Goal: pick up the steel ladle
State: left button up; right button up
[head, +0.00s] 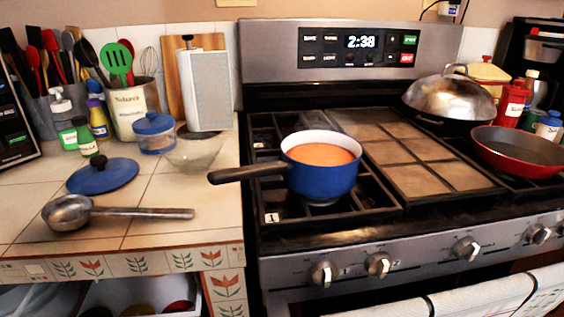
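The steel ladle (70,212) lies on the tiled counter (180,228) at the left, near the counter's front edge. Its round bowl is at the left and its straight handle points right, toward the stove. Nothing lies on top of it. Neither of my grippers shows in the head view.
A blue lid (103,178) lies just behind the ladle. A glass bowl (195,152) and a blue-lidded jar (154,134) stand farther back. On the stove, a blue pot (322,178) of orange soup has its handle (246,173) reaching left over the counter edge.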

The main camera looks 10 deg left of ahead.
aim_at(72, 213)
jog(key=u, duration=1.3)
